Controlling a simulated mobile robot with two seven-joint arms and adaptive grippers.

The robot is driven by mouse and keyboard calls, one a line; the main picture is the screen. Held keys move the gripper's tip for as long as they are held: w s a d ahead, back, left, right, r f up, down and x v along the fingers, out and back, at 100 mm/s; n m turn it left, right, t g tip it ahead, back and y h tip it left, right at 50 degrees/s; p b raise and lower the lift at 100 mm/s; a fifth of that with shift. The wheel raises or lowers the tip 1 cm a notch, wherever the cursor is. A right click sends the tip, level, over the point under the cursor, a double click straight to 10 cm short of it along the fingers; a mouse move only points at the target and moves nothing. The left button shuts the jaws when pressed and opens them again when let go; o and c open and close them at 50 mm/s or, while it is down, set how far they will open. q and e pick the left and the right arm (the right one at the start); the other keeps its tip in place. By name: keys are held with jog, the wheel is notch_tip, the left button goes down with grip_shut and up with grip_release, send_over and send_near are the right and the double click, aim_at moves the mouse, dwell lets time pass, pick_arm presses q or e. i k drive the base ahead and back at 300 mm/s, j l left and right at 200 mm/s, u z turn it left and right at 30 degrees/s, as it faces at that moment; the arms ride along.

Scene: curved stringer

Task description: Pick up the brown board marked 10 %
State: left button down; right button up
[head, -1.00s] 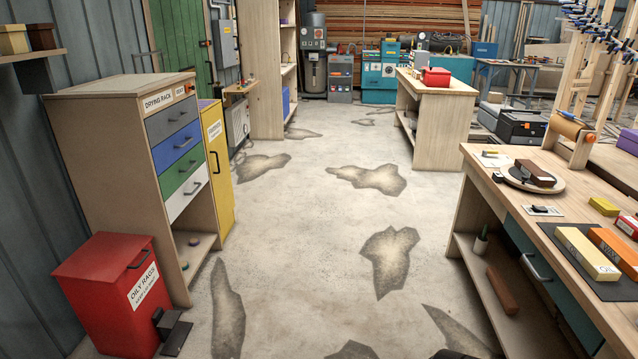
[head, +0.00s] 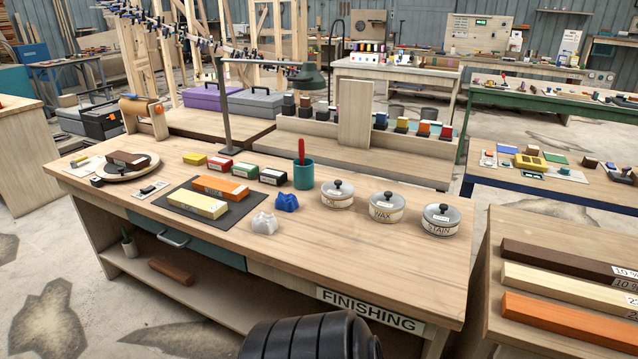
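The dark brown board marked 10 % (head: 565,262) lies at the far right of the head view, on top of a wooden cabinet (head: 492,240). It is the rearmost of three boards lying side by side there, and its label is at the right, partly cut by the picture edge. A pale board (head: 560,287) and an orange board (head: 560,318) lie in front of it. Neither gripper's fingers show. A black ribbed part of my own arm shows at the bottom centre, well left of the boards.
The finishing bench (head: 300,255) fills the middle, with tins, a teal cup (head: 303,174), a desk lamp (head: 300,75) and several coloured blocks. A narrow gap separates it from the cabinet. A blue-framed table (head: 560,185) stands behind the cabinet. Open floor (head: 40,320) lies at left.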

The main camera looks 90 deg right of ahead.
aim_at(623, 277)
jog(key=z, duration=4.7)
